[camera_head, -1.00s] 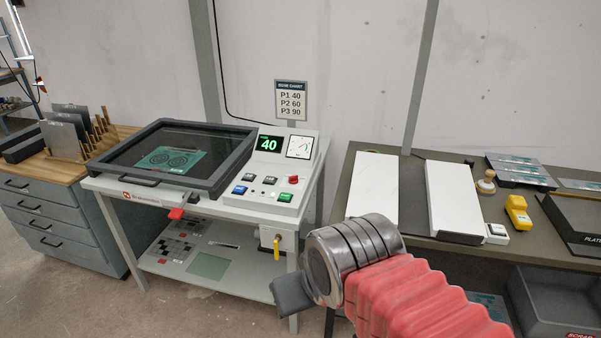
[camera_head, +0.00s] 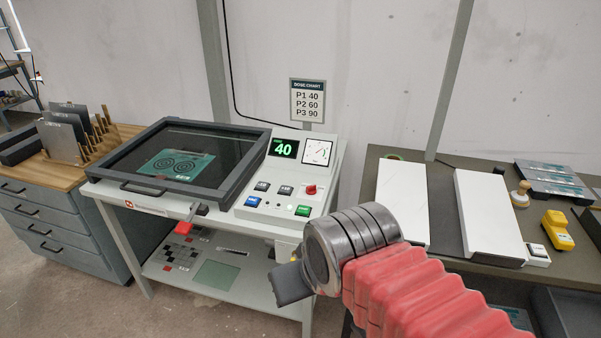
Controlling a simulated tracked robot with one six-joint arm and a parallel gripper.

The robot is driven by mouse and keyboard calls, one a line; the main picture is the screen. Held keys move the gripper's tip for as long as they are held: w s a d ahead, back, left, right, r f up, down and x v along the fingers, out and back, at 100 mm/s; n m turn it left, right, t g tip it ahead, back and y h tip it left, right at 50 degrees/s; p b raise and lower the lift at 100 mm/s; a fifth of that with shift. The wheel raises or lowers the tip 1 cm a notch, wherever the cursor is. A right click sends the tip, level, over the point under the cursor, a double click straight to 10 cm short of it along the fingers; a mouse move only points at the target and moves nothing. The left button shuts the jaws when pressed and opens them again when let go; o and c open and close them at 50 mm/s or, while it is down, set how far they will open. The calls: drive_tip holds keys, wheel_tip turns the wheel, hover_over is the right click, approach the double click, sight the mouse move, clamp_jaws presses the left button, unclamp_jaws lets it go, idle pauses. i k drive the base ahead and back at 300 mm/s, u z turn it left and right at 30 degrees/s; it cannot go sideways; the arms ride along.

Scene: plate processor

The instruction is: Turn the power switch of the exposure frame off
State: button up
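The exposure frame (camera_head: 233,217) is a white bench unit with a dark-rimmed glass lid (camera_head: 238,175) over a green plate. Its sloped panel has a lit display (camera_head: 284,148) reading 40, a dial, several buttons and a red knob (camera_head: 311,189). A pale box (camera_head: 285,252) sits under the panel's front right. The yellow handle on it is almost wholly hidden behind my wrist. My gripper (camera_head: 288,285) points left, in front of the unit's lower right side. Only a dark grey finger part shows, so its opening cannot be told. No object shows in it.
The lower shelf (camera_head: 222,277) is below. At right, a dark table (camera_head: 446,225) holds white slabs, a yellow device (camera_head: 557,230) and a stamp. A drawer cabinet (camera_head: 60,218) stands left. Floor is clear at front left.

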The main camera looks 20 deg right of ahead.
sight(311, 190)
drive_tip(key=z, duration=0.05)
drive_tip(key=i, duration=1.05)
